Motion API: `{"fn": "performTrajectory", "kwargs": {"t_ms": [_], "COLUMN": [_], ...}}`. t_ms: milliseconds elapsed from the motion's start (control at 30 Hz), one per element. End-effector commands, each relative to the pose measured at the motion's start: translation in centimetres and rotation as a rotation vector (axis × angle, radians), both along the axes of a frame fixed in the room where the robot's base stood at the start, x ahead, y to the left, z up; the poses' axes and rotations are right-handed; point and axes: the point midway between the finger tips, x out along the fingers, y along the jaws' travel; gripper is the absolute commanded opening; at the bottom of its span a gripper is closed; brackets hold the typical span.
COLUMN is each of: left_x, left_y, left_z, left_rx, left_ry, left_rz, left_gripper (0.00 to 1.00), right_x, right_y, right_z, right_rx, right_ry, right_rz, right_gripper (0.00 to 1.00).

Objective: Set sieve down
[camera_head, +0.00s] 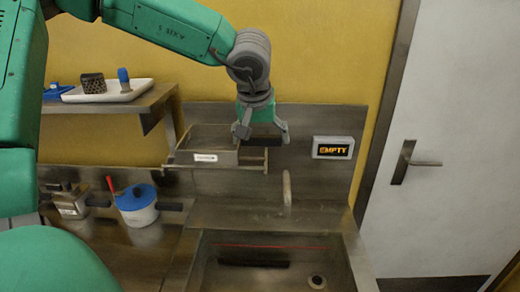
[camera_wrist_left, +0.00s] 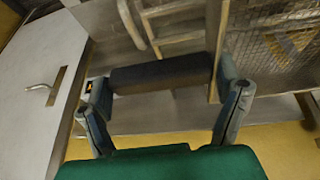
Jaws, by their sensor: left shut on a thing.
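My left gripper (camera_head: 262,131) is in front of the steel back wall, above the sink's left part, with its fingers pointing down. In the left wrist view its fingers (camera_wrist_left: 164,78) are shut on a dark, thick handle (camera_wrist_left: 160,74). The sieve seems to be the metal frame (camera_head: 253,164) just below the gripper in the head view, at the right of a box with a white label (camera_head: 206,157). A wire mesh (camera_wrist_left: 265,60) shows at the right of the wrist view. How handle, frame and mesh join is hard to tell. My right gripper is out of view.
A steel sink (camera_head: 327,248) with a red line inside is below. A display reading EMPTY (camera_head: 333,147) hangs on the right. A white tray (camera_head: 108,92) is on the upper shelf. A door (camera_head: 447,130) is at right.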

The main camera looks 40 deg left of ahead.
Motion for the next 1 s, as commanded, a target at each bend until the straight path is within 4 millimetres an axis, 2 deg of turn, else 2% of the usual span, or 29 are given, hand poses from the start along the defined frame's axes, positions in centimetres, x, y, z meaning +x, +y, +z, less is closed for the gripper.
{"fn": "performTrajectory", "kwargs": {"t_ms": [200, 567, 600, 633, 900, 1000], "left_x": [-0.4, -0.2, -0.2, -0.2, -0.3, -0.3], "left_y": [-0.4, -0.5, -0.4, -0.3, -0.1, -0.2], "left_z": [-2.7, -3.1, -3.2, -3.2, -3.2, -2.6], "left_rx": [0.004, 0.005, 0.004, 0.002, 0.001, 0.001], "left_ry": [0.0, 0.002, 0.0, 0.0, -0.002, -0.003], "left_rz": [-0.003, -0.002, -0.003, -0.002, -0.002, -0.002], "left_gripper": [0.52, 0.52, 0.92, 1.0, 1.0, 1.0], "right_x": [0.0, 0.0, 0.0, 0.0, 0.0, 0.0], "right_y": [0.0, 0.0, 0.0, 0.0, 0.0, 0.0], "right_z": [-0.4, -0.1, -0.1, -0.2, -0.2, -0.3], "right_rx": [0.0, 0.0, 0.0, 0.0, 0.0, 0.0], "right_ry": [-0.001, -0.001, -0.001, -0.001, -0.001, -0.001], "right_rz": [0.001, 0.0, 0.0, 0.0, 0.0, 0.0], "right_gripper": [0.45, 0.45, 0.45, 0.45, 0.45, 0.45]}}
